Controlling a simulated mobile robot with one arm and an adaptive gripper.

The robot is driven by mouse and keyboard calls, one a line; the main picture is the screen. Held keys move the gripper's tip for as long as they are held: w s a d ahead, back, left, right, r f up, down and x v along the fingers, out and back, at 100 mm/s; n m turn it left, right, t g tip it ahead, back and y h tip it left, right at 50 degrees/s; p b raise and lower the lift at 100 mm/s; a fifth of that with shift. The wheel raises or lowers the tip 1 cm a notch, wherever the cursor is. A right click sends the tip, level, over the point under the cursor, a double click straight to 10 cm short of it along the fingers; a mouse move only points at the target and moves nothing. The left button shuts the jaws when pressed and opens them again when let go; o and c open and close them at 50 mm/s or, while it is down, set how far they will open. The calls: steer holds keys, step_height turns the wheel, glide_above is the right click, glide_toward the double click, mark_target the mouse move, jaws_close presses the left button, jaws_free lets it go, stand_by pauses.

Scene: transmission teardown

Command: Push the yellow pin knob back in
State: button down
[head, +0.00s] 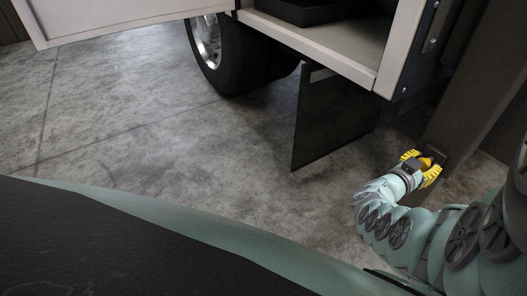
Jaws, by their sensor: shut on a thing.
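The yellow pin knob (425,162) is small in the head view, at the right, low on a dark upright post. My gripper (429,164) has yellow fingers and is at the post, closed around the knob. The fingers hide part of the knob, and how far it stands out from the post cannot be told.
The dark post (470,85) rises at the right, beside an open white vehicle body (330,50). A dark mud flap (332,115) hangs left of my gripper, behind a wheel (235,55). The concrete floor (150,120) at the left is clear.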

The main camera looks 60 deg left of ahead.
steer(key=shift+c, duration=2.3)
jaws_free()
steer(key=shift+w+r, duration=0.1)
steer(key=shift+s, duration=0.2)
steer(key=s, duration=1.1)
steer(key=shift+s+a, duration=0.25)
steer(key=shift+s, duration=0.15)
